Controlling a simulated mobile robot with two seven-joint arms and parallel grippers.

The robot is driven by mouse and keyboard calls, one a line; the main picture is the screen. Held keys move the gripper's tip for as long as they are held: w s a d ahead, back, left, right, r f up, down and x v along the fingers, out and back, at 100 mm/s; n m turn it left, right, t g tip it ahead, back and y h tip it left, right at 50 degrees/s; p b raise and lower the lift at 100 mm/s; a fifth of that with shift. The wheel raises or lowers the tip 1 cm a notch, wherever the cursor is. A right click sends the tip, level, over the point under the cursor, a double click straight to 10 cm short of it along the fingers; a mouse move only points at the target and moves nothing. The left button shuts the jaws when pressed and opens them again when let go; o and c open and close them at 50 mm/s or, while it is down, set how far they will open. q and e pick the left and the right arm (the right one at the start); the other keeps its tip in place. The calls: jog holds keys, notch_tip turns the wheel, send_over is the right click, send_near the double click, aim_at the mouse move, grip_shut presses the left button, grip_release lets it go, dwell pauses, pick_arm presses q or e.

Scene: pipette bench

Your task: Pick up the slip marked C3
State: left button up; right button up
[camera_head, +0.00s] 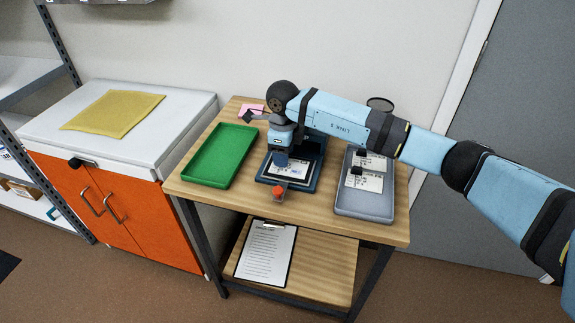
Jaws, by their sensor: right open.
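A white printed slip (293,169) lies in a dark blue tray (308,183) at the middle of the table. Two more white slips, one nearer (372,182) and one farther (374,163), lie in a grey tray (364,205) at the right, each with a small black piece on it. The print is too small to tell which slip is C3. My right gripper (281,162) points down over the dark blue tray and hides part of its slip. It is open; I cannot tell whether it touches the slip. My left gripper is out of view.
A green tray (219,155), empty, is at the table's left. A small red object (278,191) stands at the dark blue tray's front edge. A pink piece (251,109) lies at the back. A clipboard (265,252) is on the lower shelf. An orange cabinet (143,212) stands left.

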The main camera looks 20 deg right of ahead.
grip_shut()
jog(key=shift+r, duration=0.15)
